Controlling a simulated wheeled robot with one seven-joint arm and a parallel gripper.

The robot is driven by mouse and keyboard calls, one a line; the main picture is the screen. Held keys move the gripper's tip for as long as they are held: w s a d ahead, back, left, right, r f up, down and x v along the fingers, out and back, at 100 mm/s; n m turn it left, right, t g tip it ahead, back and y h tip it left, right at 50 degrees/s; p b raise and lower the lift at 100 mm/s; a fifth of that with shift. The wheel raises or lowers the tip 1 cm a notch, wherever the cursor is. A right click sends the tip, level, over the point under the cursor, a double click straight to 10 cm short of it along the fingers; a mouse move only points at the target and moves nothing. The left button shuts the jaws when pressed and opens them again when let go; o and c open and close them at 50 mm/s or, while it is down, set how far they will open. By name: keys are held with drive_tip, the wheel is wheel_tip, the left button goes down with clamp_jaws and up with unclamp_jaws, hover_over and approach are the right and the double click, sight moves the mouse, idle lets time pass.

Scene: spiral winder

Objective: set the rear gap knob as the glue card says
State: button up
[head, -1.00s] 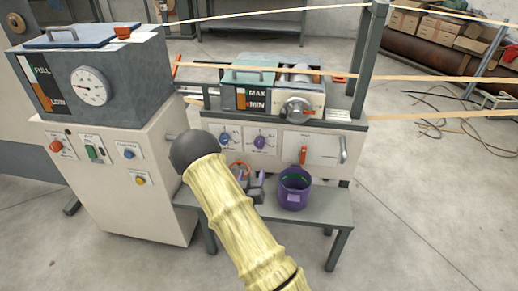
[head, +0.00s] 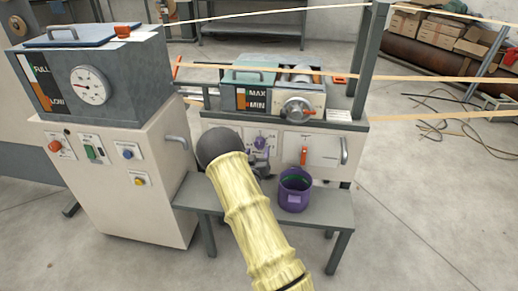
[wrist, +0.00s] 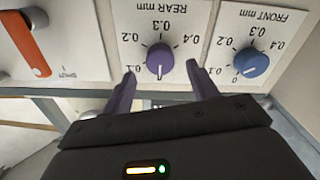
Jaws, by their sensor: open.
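The purple rear gap knob (wrist: 160,58) is on a white panel marked REAR mm, seen upside down in the wrist view. Its white line points down in the picture, away from the 0.3 mark. In the head view the knob (head: 260,143) is just above my gripper (head: 259,166). My gripper (wrist: 162,84) is open, its two purple fingers apart, just below the knob and to either side of it; I cannot tell whether they touch it. The lower end of the scale is partly hidden by the fingers. I cannot identify or read a glue card.
The blue front knob (wrist: 252,63) is close beside on the right in the wrist view; my arm hides it in the head view. An orange lever (wrist: 35,45) is at left. A purple pot (head: 294,190) stands on the grey bench (head: 330,212) below the panel.

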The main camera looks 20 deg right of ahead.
sight(259, 146)
drive_tip(key=shift+x, duration=2.25)
drive_tip(key=shift+c, duration=0.5)
drive_tip(key=c, duration=0.9)
drive_tip(key=shift+b, duration=0.3)
drive_tip(key=shift+f+m, duration=0.1)
drive_tip(key=shift+m, duration=0.3)
drive_tip(key=shift+f+m+b, duration=0.1)
drive_tip(key=shift+m+b, duration=0.75)
drive_tip(key=shift+m, duration=0.35)
drive_tip(key=m+b, duration=0.2)
drive_tip(key=m, duration=0.1)
drive_tip(key=shift+m, duration=0.3)
drive_tip(key=m+b, duration=0.2)
drive_tip(key=m, duration=0.3)
drive_tip(key=shift+b, duration=0.4)
drive_tip(key=shift+a, duration=0.1)
